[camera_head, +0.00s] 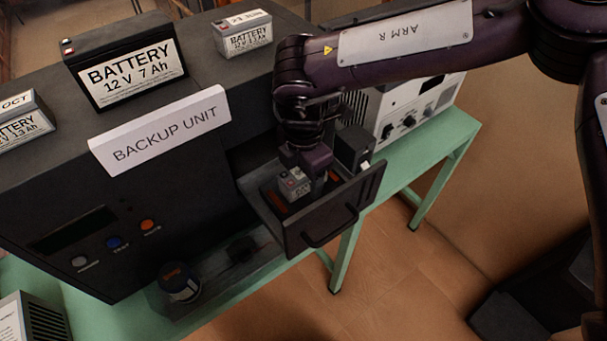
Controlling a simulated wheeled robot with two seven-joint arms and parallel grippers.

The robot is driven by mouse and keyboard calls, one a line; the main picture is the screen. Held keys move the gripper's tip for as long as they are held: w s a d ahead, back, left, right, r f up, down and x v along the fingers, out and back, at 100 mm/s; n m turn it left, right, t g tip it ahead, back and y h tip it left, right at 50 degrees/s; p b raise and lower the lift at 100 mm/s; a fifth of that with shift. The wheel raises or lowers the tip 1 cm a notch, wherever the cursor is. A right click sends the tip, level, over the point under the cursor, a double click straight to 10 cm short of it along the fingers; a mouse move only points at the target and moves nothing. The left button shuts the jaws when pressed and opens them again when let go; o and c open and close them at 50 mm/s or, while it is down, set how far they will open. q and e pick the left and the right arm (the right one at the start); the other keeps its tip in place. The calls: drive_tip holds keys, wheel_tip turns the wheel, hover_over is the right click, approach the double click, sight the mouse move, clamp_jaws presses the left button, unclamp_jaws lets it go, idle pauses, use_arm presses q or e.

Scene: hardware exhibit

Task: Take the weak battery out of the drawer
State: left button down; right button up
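The open drawer (330,222) sticks out of the front of the dark backup unit (60,190). A small grey battery (293,185) with reddish terminals is inside it, toward the left. My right gripper (312,172) reaches down into the drawer from above, right at this battery; a finger shows along its right side. The other finger and the grip itself are hidden, so I cannot tell whether it is shut on the battery. A dark block (353,147), possibly another battery, is at the drawer's right side. My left gripper is out of view.
A large battery (125,65) and smaller batteries (243,35) (20,120) stand on the unit, beside the "BACKUP UNIT" sign (160,130). A white device (405,110) stands right on the green table (425,150).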

drive_tip(key=shift+r, duration=0.1)
clamp_jaws()
